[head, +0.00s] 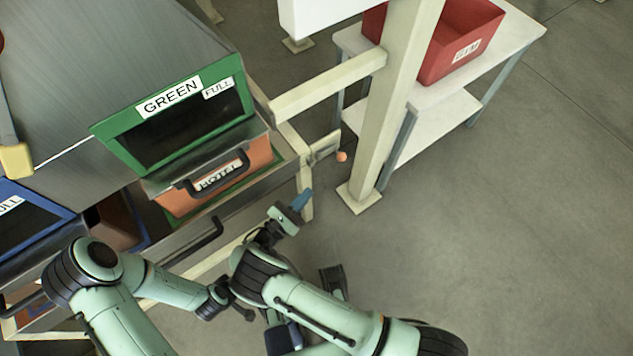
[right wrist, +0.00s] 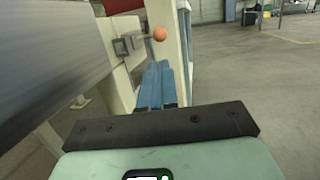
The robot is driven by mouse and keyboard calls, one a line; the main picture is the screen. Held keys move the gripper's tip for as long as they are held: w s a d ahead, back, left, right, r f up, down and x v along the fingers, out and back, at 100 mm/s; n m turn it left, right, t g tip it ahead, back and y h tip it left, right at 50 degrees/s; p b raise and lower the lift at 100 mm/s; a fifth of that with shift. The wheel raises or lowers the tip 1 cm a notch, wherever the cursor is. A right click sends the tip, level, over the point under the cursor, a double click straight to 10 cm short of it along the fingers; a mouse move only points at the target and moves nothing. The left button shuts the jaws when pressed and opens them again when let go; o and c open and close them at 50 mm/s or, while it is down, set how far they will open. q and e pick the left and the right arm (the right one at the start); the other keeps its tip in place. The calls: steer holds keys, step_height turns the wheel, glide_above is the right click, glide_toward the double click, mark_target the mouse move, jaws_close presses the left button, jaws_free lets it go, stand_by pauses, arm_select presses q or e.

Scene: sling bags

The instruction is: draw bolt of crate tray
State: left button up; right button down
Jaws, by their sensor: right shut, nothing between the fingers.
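The bolt shows as an orange round knob (head: 341,156) beside a small pale bracket (head: 322,148) on the cream frame, right of the green bay. In the right wrist view the knob (right wrist: 159,33) is just beyond the fingertips, with the bracket (right wrist: 124,45) to its left. My right gripper (head: 301,200) has blue fingers, shut and empty, below and left of the knob and apart from it. Its fingers also show in the right wrist view (right wrist: 158,85). The orange HOTEL crate (head: 213,191) sits in its tray under the green frame. My left gripper's fingers are not clearly visible.
The green frame (head: 120,142) reads GREEN and FULL. A cream post (head: 398,95) stands right of the knob. Behind it, a white table (head: 515,40) carries a red bin (head: 463,40). A dark drawer handle (head: 195,243) is below the crate. Floor at right is clear.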

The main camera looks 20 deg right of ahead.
steer(key=shift+v, duration=1.15)
